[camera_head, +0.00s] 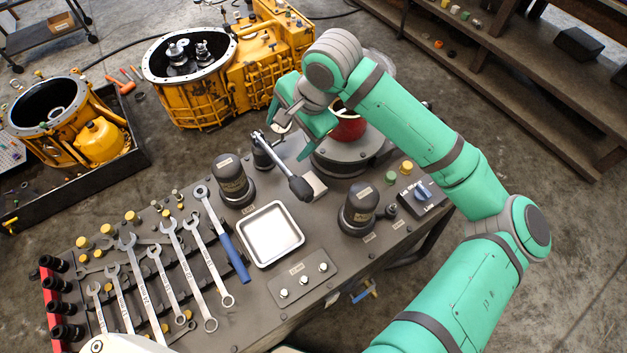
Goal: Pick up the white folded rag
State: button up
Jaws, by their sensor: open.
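I cannot make out a white folded rag for certain. A small pale, flat piece (315,186) lies on the grey workbench beside the dark handle end of a ratchet and may be the rag; it is too small to tell. My gripper (289,130) is teal and open, above the far part of the bench, up and left of the pale piece and apart from it. A red round container (347,127) is beside my gripper, partly hidden by my arm.
A shallow tray (246,252) with a white inside sits mid-bench. Dark cylinders (230,178) (358,208), a ratchet (283,168) and several wrenches (170,265) crowd the top. A switch box (423,195) is at right. Yellow gear housings (215,90) stand beyond the bench.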

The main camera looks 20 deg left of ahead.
jog(key=s+d+f+m+g+h, duration=0.1)
jog(key=s+d+f+h, duration=0.2)
jog(key=d, duration=0.4)
jog(key=h, duration=0.1)
send_over(316, 181)
jog(key=s, duration=0.1)
notch_tip(316, 181, down, 6)
jog(key=shift+d+r, duration=0.1)
jog(key=shift+r, duration=0.15)
jog(key=shift+w+f, duration=0.25)
jog(key=shift+f, duration=1.05)
jog(key=shift+w+f, duration=0.25)
jog(key=shift+f, duration=1.05)
jog(key=c, duration=1.1)
jog(key=shift+c, duration=0.2)
notch_tip(316, 181, up, 18)
